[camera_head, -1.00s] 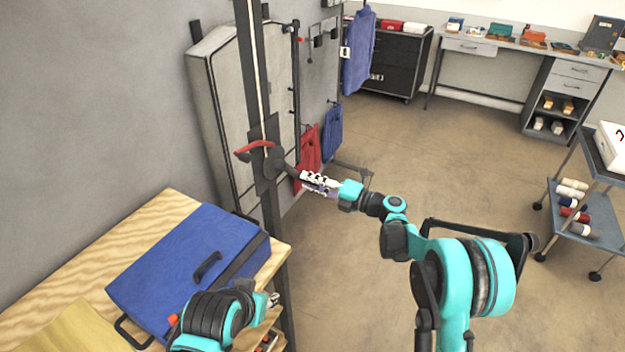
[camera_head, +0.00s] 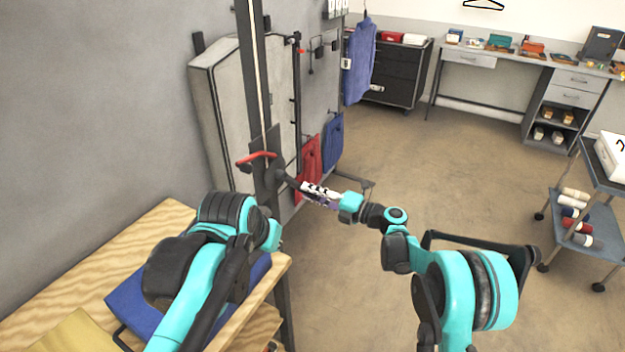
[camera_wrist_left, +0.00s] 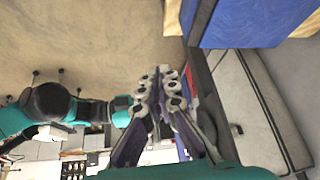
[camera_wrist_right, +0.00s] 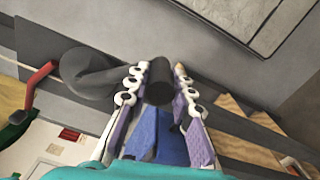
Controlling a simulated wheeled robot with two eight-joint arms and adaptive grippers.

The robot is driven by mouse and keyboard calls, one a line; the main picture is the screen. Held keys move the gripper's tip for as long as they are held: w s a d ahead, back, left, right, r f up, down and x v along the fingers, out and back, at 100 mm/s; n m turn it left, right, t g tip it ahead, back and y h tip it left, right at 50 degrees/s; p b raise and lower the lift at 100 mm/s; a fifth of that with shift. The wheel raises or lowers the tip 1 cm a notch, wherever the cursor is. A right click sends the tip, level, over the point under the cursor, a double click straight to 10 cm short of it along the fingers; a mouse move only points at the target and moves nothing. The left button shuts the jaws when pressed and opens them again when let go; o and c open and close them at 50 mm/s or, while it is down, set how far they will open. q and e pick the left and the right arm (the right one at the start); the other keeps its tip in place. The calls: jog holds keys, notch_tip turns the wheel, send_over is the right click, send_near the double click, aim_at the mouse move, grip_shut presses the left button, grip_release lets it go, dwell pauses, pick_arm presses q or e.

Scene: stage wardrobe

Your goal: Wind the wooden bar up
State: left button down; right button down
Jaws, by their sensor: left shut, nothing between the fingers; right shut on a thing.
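A winch (camera_head: 271,172) is fixed to a dark upright post (camera_head: 253,70), with a red lever (camera_head: 257,158) on its left side. My right gripper (camera_head: 306,188) is shut on the winch's dark crank handle. In the right wrist view that handle (camera_wrist_right: 160,82) sits between the fingers, with the winch (camera_wrist_right: 88,72) and red lever (camera_wrist_right: 42,78) to its left. My left gripper (camera_wrist_left: 164,76) is shut and empty in the left wrist view; my left arm hides it in the head view. I cannot make out the wooden bar in any view.
A blue case (camera_head: 130,300) lies on a wooden bench (camera_head: 160,225) at left, under my left arm. A grey case (camera_head: 222,110) stands behind the post. Red (camera_head: 309,160) and blue (camera_head: 333,140) garments hang beyond. A trolley (camera_head: 590,240) is at right; the middle floor is clear.

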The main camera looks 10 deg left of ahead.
pick_arm(q)
jog(key=w+d+r+m+g, duration=0.1)
jog(key=w+r, duration=0.3)
jog(key=w, duration=0.2)
jog(key=w+d+r, duration=0.1)
jog(key=w+r, duration=0.3)
jog(key=w, duration=0.3)
pick_arm(e)
jog(key=shift+w+f, duration=0.1)
jog(key=shift+f, duration=0.05)
pick_arm(q)
jog(key=r+m+g+h, duration=0.1)
jog(key=r+m, duration=0.1)
send_over(295, 186)
jog(key=w+d, duration=0.2)
jog(key=d, duration=0.2)
pick_arm(e)
jog(key=shift+d, duration=0.1)
pick_arm(q)
jog(key=shift+w+d+f, duration=0.1)
jog(key=shift+w+f, duration=0.1)
jog(key=shift+f, duration=1.85)
jog(key=shift+w+d+f, duration=0.1)
jog(key=shift+w+f, duration=0.15)
jog(key=shift+f, duration=1.75)
jog(key=shift+w+f, duration=0.2)
jog(key=shift+f, duration=1.85)
